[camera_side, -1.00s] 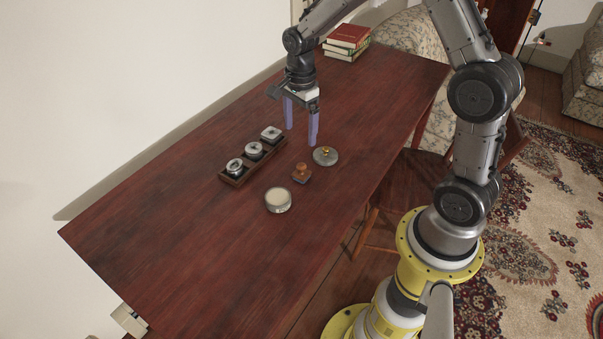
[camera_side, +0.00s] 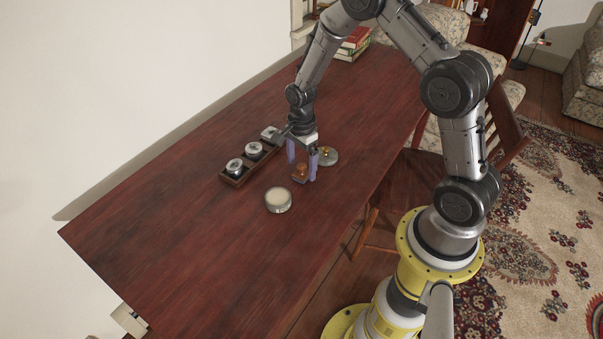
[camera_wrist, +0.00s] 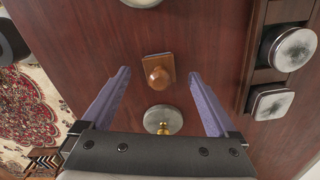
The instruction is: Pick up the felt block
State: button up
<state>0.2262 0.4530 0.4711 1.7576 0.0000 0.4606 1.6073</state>
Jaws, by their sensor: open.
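The felt block, a small brown wooden block with a round knob on top, stands on the table in the side view (camera_side: 299,174). It also shows in the wrist view (camera_wrist: 158,70), upper middle, knob toward the camera. My gripper (camera_side: 302,169) points down over it, open and empty, with purple fingers. In the wrist view my gripper (camera_wrist: 160,74) has one finger on each side of the block, with a visible gap to both. In the side view, the right finger partly overlaps the block. I cannot tell the exact height of the fingertips.
A grey round disc with a brass knob (camera_side: 329,157) lies close behind the block. A round tin with a cream top (camera_side: 278,200) stands in front. A dark wooden tray (camera_side: 233,181) with three metal-topped jars is at left. Books (camera_side: 354,42) lie at the far end.

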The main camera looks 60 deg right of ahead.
jog(key=shift+f, duration=0.75)
jog(key=shift+c, duration=0.3)
jog(key=c, duration=1.4)
